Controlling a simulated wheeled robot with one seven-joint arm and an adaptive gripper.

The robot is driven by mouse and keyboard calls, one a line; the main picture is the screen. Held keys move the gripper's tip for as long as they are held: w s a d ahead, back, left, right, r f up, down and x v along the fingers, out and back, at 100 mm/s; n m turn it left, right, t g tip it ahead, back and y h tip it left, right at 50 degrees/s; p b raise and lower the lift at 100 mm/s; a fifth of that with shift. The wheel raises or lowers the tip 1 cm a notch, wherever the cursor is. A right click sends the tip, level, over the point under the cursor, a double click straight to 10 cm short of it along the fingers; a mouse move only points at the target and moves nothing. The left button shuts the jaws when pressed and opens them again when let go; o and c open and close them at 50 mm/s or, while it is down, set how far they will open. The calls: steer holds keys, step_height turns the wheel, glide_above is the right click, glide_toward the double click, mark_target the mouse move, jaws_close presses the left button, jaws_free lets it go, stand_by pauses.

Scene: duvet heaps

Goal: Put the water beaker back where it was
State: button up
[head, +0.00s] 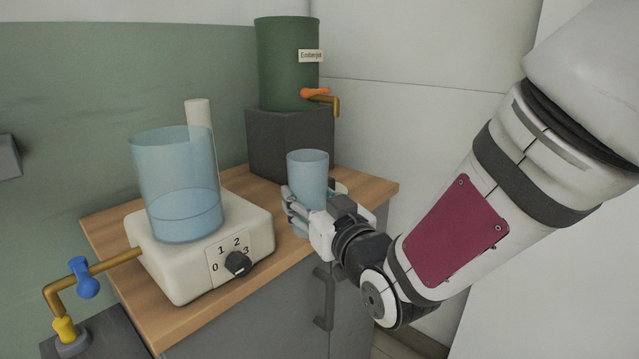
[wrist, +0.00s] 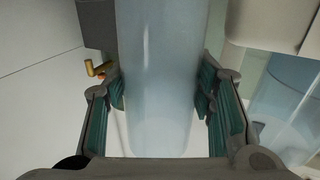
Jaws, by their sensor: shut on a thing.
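A light blue, see-through beaker (head: 308,172) stands upright in my gripper (head: 305,209) near the right part of the wooden counter. In the wrist view the beaker (wrist: 160,75) fills the middle, with the gripper's two teal-padded fingers (wrist: 162,100) on either side of it. My gripper is shut on this beaker. Its lower part is partly hidden by the fingers in the head view, and I cannot tell whether its base touches the counter. A larger blue vessel (head: 178,180) with some liquid low inside stands on a white device with a dial (head: 238,262).
A green tank (head: 287,62) with an orange-handled tap (head: 320,95) sits on a dark block (head: 285,143) behind the beaker. The wooden counter (head: 140,315) has a bare front strip. A brass pipe with a blue valve (head: 84,278) is at the left. A wall bounds the right.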

steer(key=shift+w+a+f+b, duration=0.6)
steer(key=shift+w+f, duration=0.2)
steer(key=shift+w, duration=1.3)
steer(key=shift+w+a+f+b, duration=0.65)
steer(key=shift+w+f, duration=0.15)
steer(key=shift+w, duration=1.35)
steer(key=shift+w+a+f+b, duration=0.6)
steer(key=shift+w+f, duration=0.2)
steer(key=shift+w, duration=1.3)
steer(key=shift+f, duration=0.15)
steer(key=o, duration=1.5)
steer(key=shift+r, duration=0.25)
steer(key=p+v, duration=0.1)
steer(key=v, duration=1.1)
steer(key=shift+d, duration=0.1)
